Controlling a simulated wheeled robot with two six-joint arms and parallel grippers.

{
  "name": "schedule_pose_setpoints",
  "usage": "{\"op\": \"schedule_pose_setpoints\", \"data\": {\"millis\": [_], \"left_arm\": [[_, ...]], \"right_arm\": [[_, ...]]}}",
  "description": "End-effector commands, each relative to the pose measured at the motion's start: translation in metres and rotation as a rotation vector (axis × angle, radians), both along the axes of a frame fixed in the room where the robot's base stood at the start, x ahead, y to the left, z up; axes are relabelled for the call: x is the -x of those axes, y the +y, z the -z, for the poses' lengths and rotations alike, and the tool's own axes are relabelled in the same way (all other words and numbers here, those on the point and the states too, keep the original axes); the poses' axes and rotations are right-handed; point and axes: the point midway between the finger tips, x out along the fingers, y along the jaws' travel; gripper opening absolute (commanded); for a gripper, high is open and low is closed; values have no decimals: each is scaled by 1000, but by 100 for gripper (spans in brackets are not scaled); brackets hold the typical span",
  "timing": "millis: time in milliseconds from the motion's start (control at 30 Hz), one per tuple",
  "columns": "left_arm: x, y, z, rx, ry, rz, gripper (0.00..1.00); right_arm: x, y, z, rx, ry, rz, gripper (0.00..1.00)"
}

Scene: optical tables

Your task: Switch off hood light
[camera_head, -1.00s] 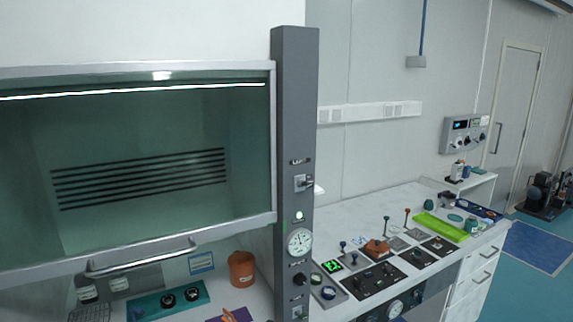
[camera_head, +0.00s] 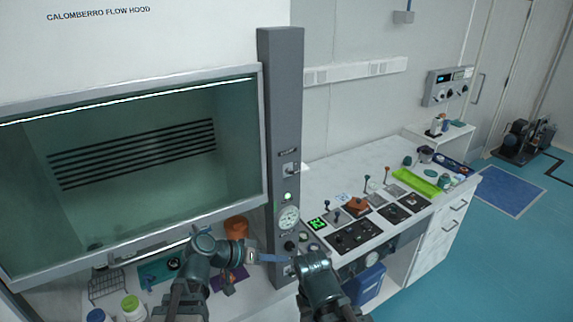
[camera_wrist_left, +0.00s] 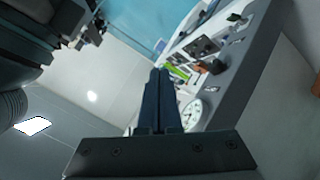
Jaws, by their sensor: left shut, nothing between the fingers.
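The hood light switch (camera_head: 290,169) is a small toggle on a pale plate, high on the grey column (camera_head: 280,100) at the hood's right edge. A green lamp (camera_head: 288,196) glows below it. The hood's light strip (camera_head: 130,98) shines along the top of the glass. My left gripper (camera_head: 290,259) is shut and empty, low in front of the column, below the switch and the round gauge (camera_head: 289,218). Its closed dark blue fingers (camera_wrist_left: 158,75) also show in the left wrist view, beside the gauge (camera_wrist_left: 193,112). My right gripper does not show; only its arm does.
A control bench (camera_head: 340,170) with several knobs and levers stands right of the column. My right arm is close to the left fingers. An orange pot (camera_head: 236,228) and white bottles stand below the hood's sash. The space before the switch is clear.

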Motion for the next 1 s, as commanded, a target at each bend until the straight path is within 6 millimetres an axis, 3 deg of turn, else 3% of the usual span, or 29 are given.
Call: {"op": "schedule_pose_setpoints", "data": {"millis": [133,300,500,700,1000], "left_arm": [[-17,-4,-50,184,-187,-18,0],[-34,8,-106,362,-390,-81,0],[-45,32,-153,499,-560,-175,0],[-49,48,-175,561,-638,-232,0],[-50,51,-178,572,-652,-243,0]], "right_arm": [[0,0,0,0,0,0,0],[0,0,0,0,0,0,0],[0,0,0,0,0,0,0],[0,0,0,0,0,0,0],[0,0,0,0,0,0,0]]}}
